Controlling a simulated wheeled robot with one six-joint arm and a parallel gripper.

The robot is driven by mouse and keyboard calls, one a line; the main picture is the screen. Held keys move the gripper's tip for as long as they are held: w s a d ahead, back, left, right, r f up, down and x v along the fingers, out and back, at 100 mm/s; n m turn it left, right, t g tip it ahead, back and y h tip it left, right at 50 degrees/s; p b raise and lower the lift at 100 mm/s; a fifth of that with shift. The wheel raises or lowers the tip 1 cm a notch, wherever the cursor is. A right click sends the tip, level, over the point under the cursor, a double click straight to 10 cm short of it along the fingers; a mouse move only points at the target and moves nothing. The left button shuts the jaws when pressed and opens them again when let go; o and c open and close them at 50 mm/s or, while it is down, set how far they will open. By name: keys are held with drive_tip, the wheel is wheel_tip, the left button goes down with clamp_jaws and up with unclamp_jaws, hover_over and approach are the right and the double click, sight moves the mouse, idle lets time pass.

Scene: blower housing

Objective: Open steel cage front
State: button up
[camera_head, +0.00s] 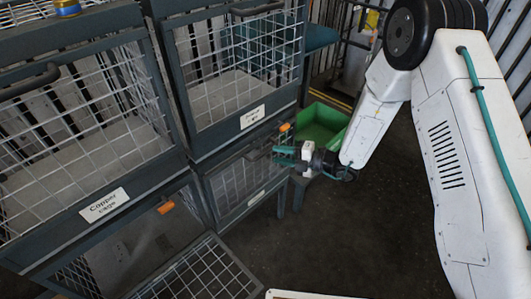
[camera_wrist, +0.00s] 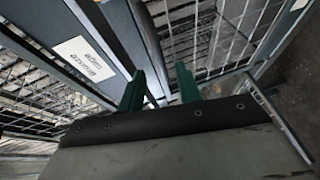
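The lower right cage front (camera_head: 238,180) is a mesh panel in a dark frame, with a small label too small to read. It looks closed, or nearly so. I cannot tell which cage is labelled steel. My gripper (camera_head: 284,155) is at this front's upper right corner, just below an orange latch (camera_head: 285,127). In the wrist view my gripper (camera_wrist: 158,80) shows two green fingers standing apart, with a dark frame post behind the gap. I see nothing clearly held between them. Whether a finger touches the frame is unclear.
Above are the copper cage (camera_head: 104,205) and another labelled cage (camera_head: 252,117), both with mesh fronts. At lower left a mesh front (camera_head: 205,275) hangs out from its cage, near another orange latch (camera_head: 166,207). A green bin (camera_head: 322,125) stands behind my gripper. The dark floor (camera_head: 310,245) is clear.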

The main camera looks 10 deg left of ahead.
sight(265, 153)
drive_tip(key=x, duration=0.6)
drive_tip(key=shift+s, duration=0.1)
clamp_jaws()
